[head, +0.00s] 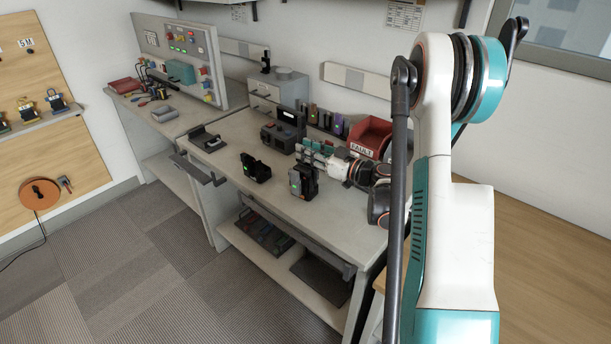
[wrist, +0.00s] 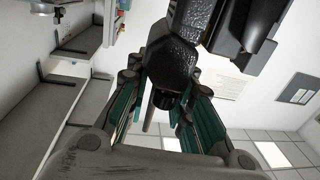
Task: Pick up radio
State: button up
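In the wrist view a black, rough-textured radio (wrist: 172,68) with a knob and a thin antenna stands between the teal fingers of my gripper (wrist: 165,92). The picture is turned over, with the ceiling low in it, so the antenna points up in the room. The fingers are spread to either side of the radio, and a narrow light gap shows at the left finger. Firm contact is not visible. In the head view my gripper (head: 308,152) reaches left over the workbench. A dark unit with a green light (head: 302,181) stands just in front of it.
The workbench (head: 235,133) also holds a black charger (head: 256,168), a dark boxy unit (head: 283,133), several radios in a rack (head: 337,126) and a red FAULT bin (head: 370,136). A second bench with a control panel (head: 186,53) is at the left. The carpet in front is clear.

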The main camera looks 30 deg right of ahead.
grip_shut()
notch_tip(320, 180, up, 26)
jog(key=p, duration=1.1)
jog(key=shift+f, duration=0.25)
dwell(0.6)
